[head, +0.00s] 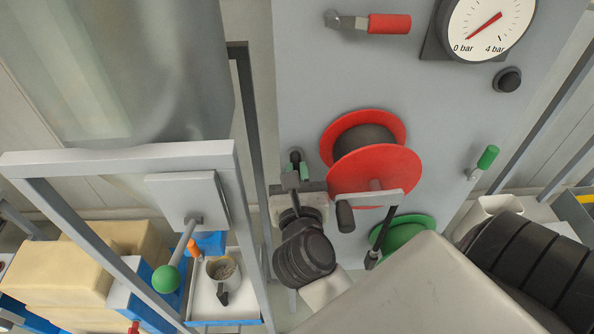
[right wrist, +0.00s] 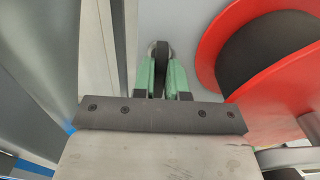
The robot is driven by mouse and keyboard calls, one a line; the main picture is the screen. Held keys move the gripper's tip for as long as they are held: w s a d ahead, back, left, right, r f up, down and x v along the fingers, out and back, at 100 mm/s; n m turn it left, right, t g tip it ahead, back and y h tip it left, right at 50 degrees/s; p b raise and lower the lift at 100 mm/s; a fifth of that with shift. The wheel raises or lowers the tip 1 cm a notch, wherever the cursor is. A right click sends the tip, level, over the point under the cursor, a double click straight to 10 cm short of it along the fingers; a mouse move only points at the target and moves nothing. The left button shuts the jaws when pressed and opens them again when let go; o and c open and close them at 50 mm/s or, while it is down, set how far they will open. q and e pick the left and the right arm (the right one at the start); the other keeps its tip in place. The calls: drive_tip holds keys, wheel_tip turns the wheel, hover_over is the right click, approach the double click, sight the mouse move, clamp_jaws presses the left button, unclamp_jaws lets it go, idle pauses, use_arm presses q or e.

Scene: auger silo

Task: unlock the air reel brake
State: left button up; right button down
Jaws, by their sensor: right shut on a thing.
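The red reel (head: 375,170) is mounted on the grey panel, with a dark drum (head: 362,140) and a crank with a dark grip (head: 345,216). My right gripper (head: 297,168) is at the panel just left of the reel. In the right wrist view, its green fingers (right wrist: 162,78) are shut on a small dark lever (right wrist: 162,55) with a round mount at the panel; this looks like the reel brake. The fingers cover the lever's lower part, so its full angle is hard to tell. My left gripper is not in view.
A green reel (head: 408,232) sits below the red one, partly behind my arm. A red-handled lever (head: 388,24), a gauge (head: 489,28) near 0 bar, and a green-handled lever (head: 487,158) are on the panel. A grey frame (head: 120,157) with a green-knobbed lever (head: 167,278) stands left.

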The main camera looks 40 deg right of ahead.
drive_tip(key=n+p, duration=0.3)
drive_tip(key=n, duration=0.2)
drive_tip(key=n+p, duration=0.4)
drive_tip(key=n, duration=0.2)
drive_tip(key=n+p, duration=0.3)
drive_tip(key=n, duration=0.3)
drive_tip(key=shift+w+a+f+p, duration=0.15)
drive_tip(key=shift+a+f+p, duration=0.15)
drive_tip(key=shift+p, duration=0.1)
drive_tip(key=shift+n, duration=0.4)
drive_tip(key=c, duration=1.2)
unclamp_jaws()
drive_tip(key=shift+d, duration=0.1)
drive_tip(key=shift+o, duration=0.2)
drive_tip(key=b+v, duration=0.5)
drive_tip(key=v, duration=0.5)
drive_tip(key=shift+s, duration=0.3)
